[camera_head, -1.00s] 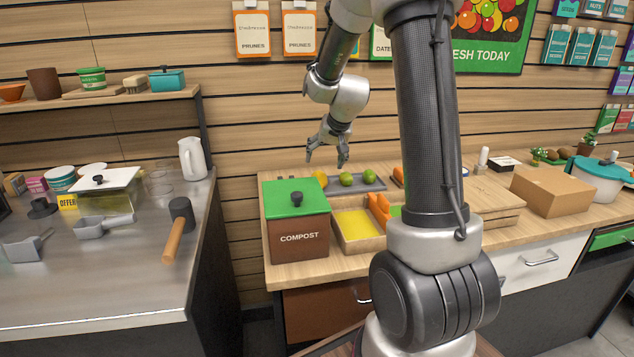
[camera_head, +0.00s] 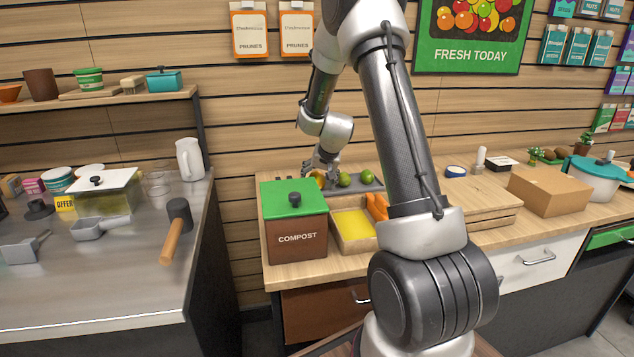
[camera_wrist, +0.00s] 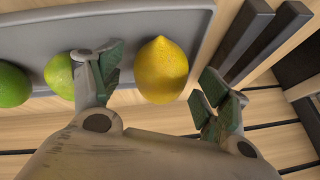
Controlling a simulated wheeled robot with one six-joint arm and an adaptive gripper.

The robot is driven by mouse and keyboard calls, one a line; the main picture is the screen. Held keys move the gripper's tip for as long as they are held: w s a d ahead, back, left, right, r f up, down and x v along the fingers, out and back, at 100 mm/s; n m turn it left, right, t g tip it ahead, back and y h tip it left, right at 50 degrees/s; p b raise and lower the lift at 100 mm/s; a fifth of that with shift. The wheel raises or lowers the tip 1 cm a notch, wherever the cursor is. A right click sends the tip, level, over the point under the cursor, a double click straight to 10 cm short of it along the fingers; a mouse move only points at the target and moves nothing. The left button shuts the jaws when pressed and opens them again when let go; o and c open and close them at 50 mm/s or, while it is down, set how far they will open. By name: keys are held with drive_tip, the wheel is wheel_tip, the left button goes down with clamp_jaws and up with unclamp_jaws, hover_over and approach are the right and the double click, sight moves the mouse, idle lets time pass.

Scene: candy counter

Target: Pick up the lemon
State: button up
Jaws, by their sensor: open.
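The yellow lemon (camera_wrist: 161,70) lies at one end of a grey tray in the wrist view. My gripper (camera_wrist: 158,88) is open, with one finger on each side of the lemon. The left finger is between the lemon and a lime (camera_wrist: 60,75). The right finger stands beyond the tray's end. I cannot tell whether either finger touches the lemon. In the head view, my gripper (camera_head: 320,176) is low over the tray's left end and hides most of the lemon.
The grey tray (camera_wrist: 110,22) also holds another lime (camera_wrist: 12,84). The compost bin (camera_head: 297,240) with a green lid stands just in front of the tray's left end. A wooden box with yellow contents (camera_head: 353,223) is beside it. A cardboard box (camera_head: 550,190) is further right.

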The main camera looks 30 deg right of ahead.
drive_tip(key=c, duration=0.8)
